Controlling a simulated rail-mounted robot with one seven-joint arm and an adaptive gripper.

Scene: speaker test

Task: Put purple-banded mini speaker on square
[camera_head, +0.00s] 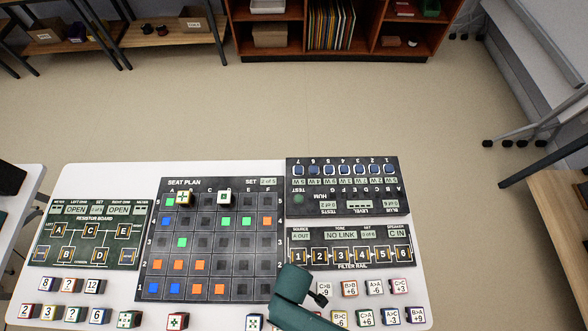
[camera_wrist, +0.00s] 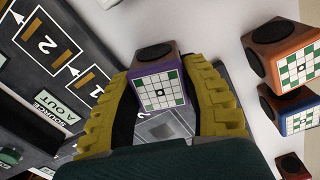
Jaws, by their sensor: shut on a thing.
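The purple-banded mini speaker (camera_wrist: 178,79) is a small cube with a purple edge, a dark round speaker cone and a white face with a green grid pattern. My gripper (camera_wrist: 160,88) has its yellow ridged fingers shut on either side of it. In the head view my arm covers the lower right corner of the seat plan board (camera_head: 212,184), and the held speaker is hidden there. The seat plan carries a grid of dark squares, some with blue, orange or green markers. In the wrist view a grey square (camera_wrist: 160,131) shows between the fingers, below the speaker.
The filter rail (camera_head: 345,266) and hum test board (camera_head: 345,208) lie right of the seat plan; the resistor board (camera_head: 92,258) lies left. Two cubes stand on the seat plan's top row. Several loose cubes line the table front. An orange-brown speaker (camera_wrist: 284,50) stands right of my gripper.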

